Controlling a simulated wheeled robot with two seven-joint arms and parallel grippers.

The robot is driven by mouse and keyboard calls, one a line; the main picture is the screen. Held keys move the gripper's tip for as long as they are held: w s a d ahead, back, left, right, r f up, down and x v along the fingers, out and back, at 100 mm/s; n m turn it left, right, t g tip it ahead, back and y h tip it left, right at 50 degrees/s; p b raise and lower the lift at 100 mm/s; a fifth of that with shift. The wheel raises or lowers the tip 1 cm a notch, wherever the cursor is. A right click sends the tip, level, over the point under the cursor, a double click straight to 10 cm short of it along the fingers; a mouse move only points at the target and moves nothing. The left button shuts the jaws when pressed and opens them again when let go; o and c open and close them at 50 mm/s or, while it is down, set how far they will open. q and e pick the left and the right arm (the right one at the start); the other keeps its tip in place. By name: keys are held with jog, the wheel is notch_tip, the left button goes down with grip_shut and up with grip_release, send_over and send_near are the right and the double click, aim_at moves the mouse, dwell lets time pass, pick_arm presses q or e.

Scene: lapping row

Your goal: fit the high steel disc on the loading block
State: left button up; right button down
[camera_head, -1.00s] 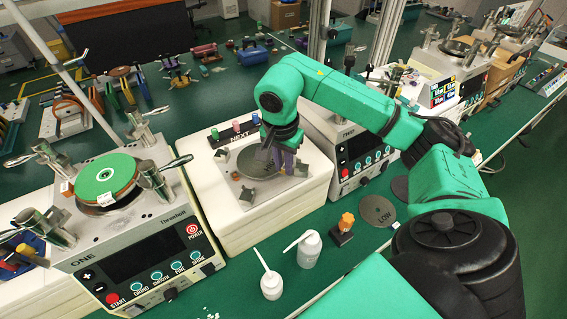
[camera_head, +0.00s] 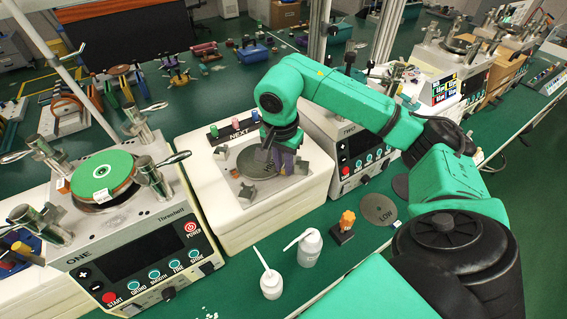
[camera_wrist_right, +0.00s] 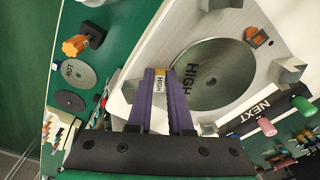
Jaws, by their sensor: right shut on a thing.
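The high steel disc (camera_head: 258,163) is a grey round plate marked HIGH. It lies flat over the pale top plate of the loading block (camera_head: 236,232), among the small steel corner blocks. It also shows in the right wrist view (camera_wrist_right: 222,82). My right gripper (camera_head: 279,161) is shut at the disc's edge, on its small tag marked HIGH. In the right wrist view its purple fingers (camera_wrist_right: 161,76) pinch the tag. I cannot tell whether the disc rests fully on the block. My left gripper is not in view.
A NEXT rack (camera_head: 234,131) with coloured pegs stands behind the block. Machine ONE (camera_head: 130,240) is at left, machine TWO (camera_head: 350,150) at right. Two white bottles (camera_head: 309,248), an orange-knobbed piece (camera_head: 346,222) and a LOW disc (camera_head: 378,209) sit in front and to the right.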

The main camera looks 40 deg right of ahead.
jog(key=shift+f+b, duration=0.35)
jog(key=shift+f, duration=0.15)
jog(key=c, duration=0.8)
grip_release()
jog(key=shift+o, duration=0.2)
jog(key=shift+r, duration=0.15)
jog(key=shift+r, duration=0.3)
notch_tip(320, 180, up, 14)
jog(key=s+a+p, duration=0.1)
jog(key=p, duration=0.2)
jog(key=shift+a+f+p, duration=0.15)
jog(key=shift+p, duration=0.25)
